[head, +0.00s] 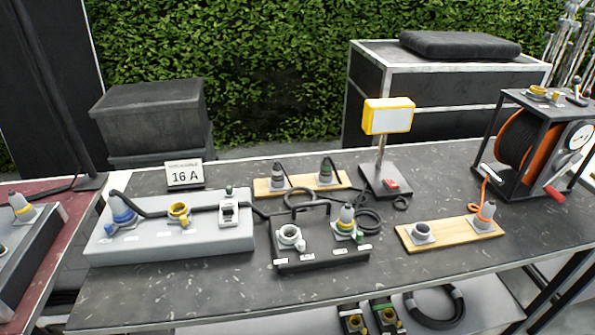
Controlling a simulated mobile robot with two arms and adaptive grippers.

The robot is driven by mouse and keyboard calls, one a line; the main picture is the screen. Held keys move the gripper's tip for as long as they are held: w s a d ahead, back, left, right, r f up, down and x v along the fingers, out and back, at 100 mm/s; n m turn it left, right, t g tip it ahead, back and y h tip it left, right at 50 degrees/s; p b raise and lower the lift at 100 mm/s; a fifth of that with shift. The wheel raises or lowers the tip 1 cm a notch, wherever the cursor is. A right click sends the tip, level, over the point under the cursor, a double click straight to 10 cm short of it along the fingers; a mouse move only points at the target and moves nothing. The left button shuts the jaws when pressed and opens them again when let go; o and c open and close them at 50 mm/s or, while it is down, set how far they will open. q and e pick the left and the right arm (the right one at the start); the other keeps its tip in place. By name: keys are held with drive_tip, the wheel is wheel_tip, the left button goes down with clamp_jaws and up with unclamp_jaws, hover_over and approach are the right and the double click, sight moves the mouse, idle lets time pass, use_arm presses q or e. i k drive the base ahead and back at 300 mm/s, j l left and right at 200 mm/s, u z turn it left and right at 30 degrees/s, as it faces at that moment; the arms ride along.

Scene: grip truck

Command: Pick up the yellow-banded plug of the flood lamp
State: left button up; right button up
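The flood lamp (388,116) has a yellow-framed head on a post, standing on a dark base (377,177) with a red switch, right of the middle of the table. Another yellow-banded plug (22,207) stands on a unit on the left table. Neither of my grippers is in view.
A grey panel (170,248) with a blue plug (122,211) and sockets stands left, behind it a 16 A sign (184,174). Wooden boards (450,233) carry more plugs and sockets. A cable reel (530,140) stands at the right. The table's front strip is clear.

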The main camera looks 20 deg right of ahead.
sight(345, 221)
drive_tip(key=i+z, duration=0.15)
drive_tip(key=z, duration=0.8)
drive_tip(key=l+u, duration=0.25)
drive_tip(key=l, duration=0.9)
